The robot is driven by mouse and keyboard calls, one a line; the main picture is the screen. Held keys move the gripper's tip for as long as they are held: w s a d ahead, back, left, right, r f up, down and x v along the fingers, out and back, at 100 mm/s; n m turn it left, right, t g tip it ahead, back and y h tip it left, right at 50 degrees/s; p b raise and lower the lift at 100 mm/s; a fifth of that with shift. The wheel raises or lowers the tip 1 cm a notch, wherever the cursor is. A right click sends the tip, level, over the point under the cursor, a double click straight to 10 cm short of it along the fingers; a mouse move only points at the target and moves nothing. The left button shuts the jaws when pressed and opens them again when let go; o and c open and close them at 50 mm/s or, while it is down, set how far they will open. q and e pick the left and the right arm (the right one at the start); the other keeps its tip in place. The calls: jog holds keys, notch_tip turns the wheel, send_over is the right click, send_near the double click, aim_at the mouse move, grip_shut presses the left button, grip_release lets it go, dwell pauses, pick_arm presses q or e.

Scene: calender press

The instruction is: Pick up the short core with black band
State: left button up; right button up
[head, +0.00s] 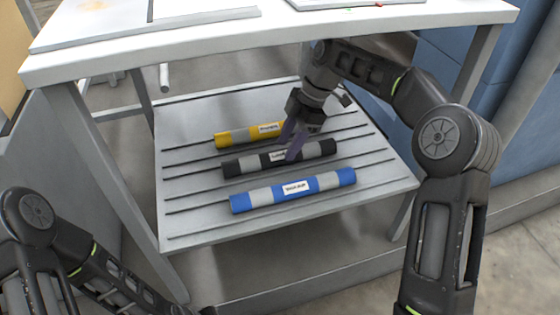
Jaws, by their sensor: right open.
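The core with black bands (240,166) lies on the lower shelf, between two other cores. It has black and grey sections and a white label, partly covered by my gripper. My right gripper (291,143) reaches down from above with its jaws open at the middle of this core. Its fingers overlap the core in the picture; I cannot tell whether they touch it. My left arm shows at the lower left, but its gripper is not in view.
A yellow and grey core (229,138) lies behind, and a blue and grey core (325,183) in front. The slotted shelf (200,222) sits under a white tabletop (190,42), close above my right arm. Table legs stand at the sides.

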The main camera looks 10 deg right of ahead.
aim_at(280, 158)
jog(key=x, duration=0.3)
jog(key=shift+b, duration=0.4)
jog(key=shift+r, duration=0.1)
grip_shut()
dwell(0.3)
